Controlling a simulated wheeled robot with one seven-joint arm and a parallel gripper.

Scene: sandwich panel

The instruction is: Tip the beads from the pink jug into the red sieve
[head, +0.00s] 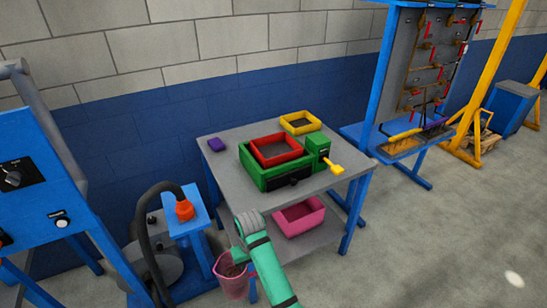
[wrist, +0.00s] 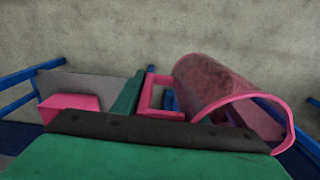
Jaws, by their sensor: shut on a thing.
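The pink jug (head: 232,285) is see-through and hangs low in front of the table's left side in the head view, its mouth up. Dark beads show inside it. In the wrist view the jug (wrist: 212,88) lies across the right half, with its rim at the lower right and its handle on the left. My gripper (head: 239,260) is shut on the handle; my arm hides part of the grip. The red sieve (head: 298,152) sits on top of the green box-shaped machine (head: 263,178) on the table, above and to the right of the jug.
A blue stand (head: 183,225) with an orange-ended hose is close left of the jug. Floor to the right is clear.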

